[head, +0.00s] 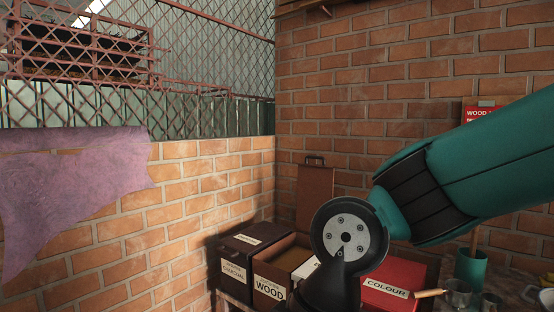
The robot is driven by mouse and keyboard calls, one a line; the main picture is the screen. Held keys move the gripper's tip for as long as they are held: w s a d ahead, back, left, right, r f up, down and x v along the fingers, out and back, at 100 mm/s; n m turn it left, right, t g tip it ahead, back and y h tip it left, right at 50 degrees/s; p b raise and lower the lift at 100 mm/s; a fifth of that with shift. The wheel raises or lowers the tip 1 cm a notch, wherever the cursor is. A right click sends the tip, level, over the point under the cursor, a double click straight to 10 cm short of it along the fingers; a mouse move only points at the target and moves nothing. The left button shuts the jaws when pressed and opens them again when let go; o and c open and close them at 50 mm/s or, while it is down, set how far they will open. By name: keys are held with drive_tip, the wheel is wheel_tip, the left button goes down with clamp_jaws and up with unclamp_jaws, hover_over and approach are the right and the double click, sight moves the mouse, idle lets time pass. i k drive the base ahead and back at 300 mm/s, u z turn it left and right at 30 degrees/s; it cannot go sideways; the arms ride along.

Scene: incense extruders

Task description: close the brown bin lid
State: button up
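The brown bin (271,287), labelled WOOD, stands open on the bench in the corner, with brown powder (288,254) inside. Its brown lid (315,190) stands upright behind it, near the brick wall, with a dark handle (314,160) at its top edge. The lid's lower right part and the right side of the bin are hidden by my arm. My gripper is not in view; only my teal arm and its dark wrist joint show, in front of and to the right of the bin.
A dark bin labelled CHARCOAL (233,271), lid shut, stands left of the brown bin. A red-lidded bin labelled COLOUR (403,274) is at right. Beyond it are a teal pot (471,268) and metal cups (458,293). Brick walls close off the back.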

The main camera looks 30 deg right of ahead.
sight(315, 186)
drive_tip(key=u, duration=0.55)
drive_tip(key=i, duration=1.65)
drive_tip(key=z, duration=0.7)
drive_tip(key=i, duration=0.7)
drive_tip(key=z, duration=0.7)
